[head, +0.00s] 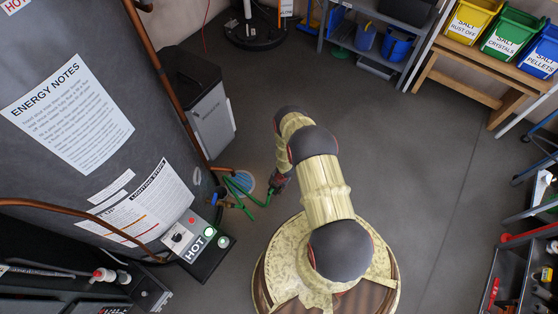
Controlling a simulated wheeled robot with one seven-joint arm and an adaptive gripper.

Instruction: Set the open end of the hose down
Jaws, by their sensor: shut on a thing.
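The green hose (239,189) runs in a loop from the drain fitting (220,197) at the foot of the grey heater tank to my gripper (273,187). My gripper is low, to the right of the tank, and is shut on the hose near its end. The exact open end is small and partly hidden by the gripper, and I cannot tell if it touches the floor.
The grey tank (70,120) with copper pipes fills the left. A grey bin-like box (209,122) stands behind the drain. A control box marked HOT (195,247) sits at the tank's foot. Shelves and coloured salt bins (510,35) line the upper right. The floor (420,160) at right is clear.

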